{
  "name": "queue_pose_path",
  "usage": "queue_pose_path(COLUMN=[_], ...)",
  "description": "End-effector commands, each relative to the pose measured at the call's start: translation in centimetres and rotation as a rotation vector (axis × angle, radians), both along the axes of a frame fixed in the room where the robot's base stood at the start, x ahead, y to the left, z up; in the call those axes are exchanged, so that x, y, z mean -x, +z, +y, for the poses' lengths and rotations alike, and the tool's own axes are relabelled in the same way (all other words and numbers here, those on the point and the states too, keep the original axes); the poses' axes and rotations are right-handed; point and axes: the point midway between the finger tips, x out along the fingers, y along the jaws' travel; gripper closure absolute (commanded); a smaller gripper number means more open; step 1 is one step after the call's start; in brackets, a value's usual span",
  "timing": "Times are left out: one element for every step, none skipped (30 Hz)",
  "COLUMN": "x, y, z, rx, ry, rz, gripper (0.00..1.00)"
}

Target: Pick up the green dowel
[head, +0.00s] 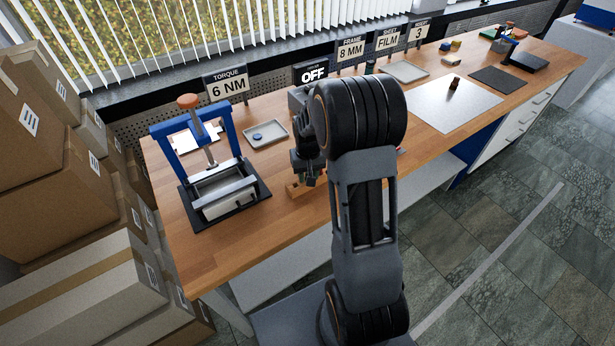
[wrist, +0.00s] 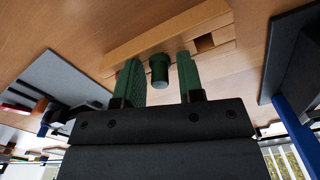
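The green dowel (wrist: 160,70) shows in the wrist view as a short, dark green cylinder at a wooden block (wrist: 172,42) that has a square hole beside the dowel. My gripper (wrist: 160,76) has two green fingers. They are open, one on each side of the dowel, with a visible gap on both sides. In the head view my gripper (head: 308,172) is low over the table behind my arm. The edge of the wooden block (head: 292,190) shows just below it, and the dowel is mostly hidden there.
A blue-framed press (head: 226,143) stands left of my gripper on the wooden table (head: 248,236). A grey tray (head: 280,138) with a blue disc lies between them, towards the back. A white sheet (head: 440,110) and dark mat (head: 497,80) lie to the right. Signs line the back edge.

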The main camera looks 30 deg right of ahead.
Motion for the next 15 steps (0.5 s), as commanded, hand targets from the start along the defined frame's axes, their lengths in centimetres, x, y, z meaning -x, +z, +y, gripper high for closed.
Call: queue_pose_path(x=[0.00,0.00,-0.01,-0.01,-0.01,-0.01,-0.01,-0.01,-0.02,-0.02,-0.02,-0.02,-0.02,-0.02,-0.02], y=[0.00,0.00,0.01,0.01,0.02,0.02,0.03,0.03,0.04,0.04,0.04,0.04,0.05,0.05,0.05], z=[0.00,0.00,0.00,0.00,0.00,0.00,0.00,0.00,0.00,0.00,0.00,0.00,0.00,0.00,0.00], rx=[0.000,0.000,0.000,0.000,0.000,0.000,0.000,0.000,0.000,0.000,0.000,0.000,0.000,0.000,0.000], ry=[0.000,0.000,0.000,0.000,0.000,0.000,0.000,0.000,0.000,0.000,0.000,0.000,0.000,0.000,0.000], rz=[0.000,0.000,0.000,0.000,0.000,0.000,0.000,-0.001,-0.001,-0.001,-0.001,-0.001,-0.001,-0.001,-0.001], gripper=[0.65,0.65,0.65,0.65,0.68,0.72,0.74,0.77,0.81,0.84,0.87,0.91,0.94,0.96,1.00])
